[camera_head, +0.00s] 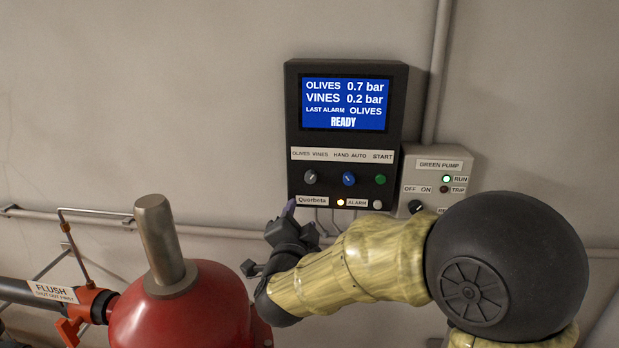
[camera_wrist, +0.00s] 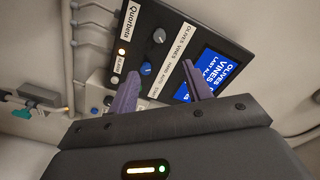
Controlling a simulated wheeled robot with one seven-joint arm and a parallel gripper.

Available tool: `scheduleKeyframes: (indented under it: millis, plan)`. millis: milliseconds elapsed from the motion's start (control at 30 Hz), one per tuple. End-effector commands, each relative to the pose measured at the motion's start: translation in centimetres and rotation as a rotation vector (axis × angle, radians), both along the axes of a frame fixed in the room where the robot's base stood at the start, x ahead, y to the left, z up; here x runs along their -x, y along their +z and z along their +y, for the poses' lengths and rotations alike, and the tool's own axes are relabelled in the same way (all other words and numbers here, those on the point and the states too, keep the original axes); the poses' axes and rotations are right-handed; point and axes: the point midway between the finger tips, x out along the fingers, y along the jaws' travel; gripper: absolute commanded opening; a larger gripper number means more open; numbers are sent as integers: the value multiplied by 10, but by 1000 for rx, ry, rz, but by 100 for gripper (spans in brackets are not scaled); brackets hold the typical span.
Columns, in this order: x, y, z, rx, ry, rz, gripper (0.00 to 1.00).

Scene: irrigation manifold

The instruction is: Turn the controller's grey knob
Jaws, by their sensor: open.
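The controller (camera_head: 345,130) is a dark wall box with a lit blue screen reading READY. Its grey knob (camera_head: 310,177) sits at the lower left of the panel under the label OLIVES VINES. My gripper (camera_head: 298,216) is open and empty, just below the panel's lower left corner and below the knob. In the wrist view the grey knob (camera_wrist: 159,36) shows beyond the two purple fingers of my gripper (camera_wrist: 160,68), apart from them and not between them.
A blue knob (camera_head: 348,179) and a green button (camera_head: 380,180) sit right of the grey knob. A red tank (camera_head: 180,312) stands at lower left. Pipes (camera_head: 120,222) run along the wall.

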Motion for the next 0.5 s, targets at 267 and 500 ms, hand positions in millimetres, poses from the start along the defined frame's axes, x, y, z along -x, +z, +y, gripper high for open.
scheduleKeyframes:
  millis: [267, 500]
  plan:
    - [-2, -1, -1, 3, 0, 2, 49]
    - [-24, 1, -2, 3, -2, 5, 49]
